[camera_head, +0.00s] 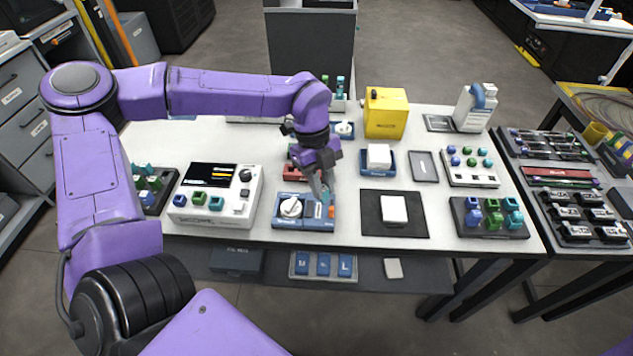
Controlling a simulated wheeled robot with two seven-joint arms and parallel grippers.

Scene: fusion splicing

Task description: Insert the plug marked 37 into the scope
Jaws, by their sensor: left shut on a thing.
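The scope (205,215) is a white box at the left of the table, with a dark screen and blue and green plugs or sockets on its front. My left gripper (325,197) points down over the right part of a blue unit (303,224) with a white knob, right of the scope. It is shut on a small teal piece, mostly hidden by the fingers; whether this is a plug or is lifted clear of the unit I cannot tell. Number marks are too small to read, so I cannot pick out plug 37. My right gripper is not in view.
A rack of blue and green plugs (490,219) stands at the right front, a white panel with round plugs (470,167) behind it. A dark mat (372,222) holds a white block. A yellow box (386,113) stands at the back. A dark tray (148,200) is left of the scope.

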